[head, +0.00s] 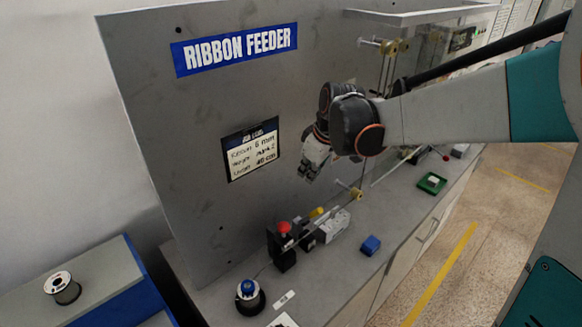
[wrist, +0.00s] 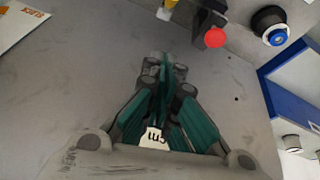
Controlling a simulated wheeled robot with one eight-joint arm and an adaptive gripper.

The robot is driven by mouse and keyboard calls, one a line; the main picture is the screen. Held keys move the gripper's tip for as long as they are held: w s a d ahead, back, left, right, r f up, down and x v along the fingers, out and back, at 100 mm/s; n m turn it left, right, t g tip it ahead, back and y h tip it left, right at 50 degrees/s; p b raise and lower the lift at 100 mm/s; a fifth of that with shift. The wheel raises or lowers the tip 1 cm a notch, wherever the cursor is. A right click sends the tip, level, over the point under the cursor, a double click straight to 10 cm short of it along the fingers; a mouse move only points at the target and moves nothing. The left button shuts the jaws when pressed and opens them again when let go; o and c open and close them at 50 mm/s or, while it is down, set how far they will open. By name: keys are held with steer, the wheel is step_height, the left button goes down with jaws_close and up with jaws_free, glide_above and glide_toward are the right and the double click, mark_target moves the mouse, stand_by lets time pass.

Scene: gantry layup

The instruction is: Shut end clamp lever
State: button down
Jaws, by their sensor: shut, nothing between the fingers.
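A red knob (head: 283,228) tops a dark upright clamp body (head: 284,255) on the bench, close to the panel; this looks like the end clamp lever. The red knob also shows at the top of the wrist view (wrist: 215,37), to the right of my fingertips. My gripper (head: 309,174) is above and behind the clamp in the head view, in front of the panel and apart from the knob. In the wrist view my gripper (wrist: 165,68) has its fingers together with nothing between them. The lever's exact angle is hard to tell.
A yellow part (head: 316,212) and a grey block (head: 333,226) stand right of the clamp. A blue button on a black base (head: 248,292) is nearer, with a blue block (head: 371,245) on the bench. The grey panel (head: 190,130) rises behind; a spool (head: 62,288) sits at left.

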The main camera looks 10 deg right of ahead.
steer(key=b, duration=0.2)
glide_above(310, 214)
steer(key=w+a, duration=0.2)
steer(key=w, duration=0.1)
step_height(310, 214, down, 8)
steer(key=s+d+f, duration=0.2)
steer(key=s, duration=0.1)
steer(key=shift+f, duration=0.1)
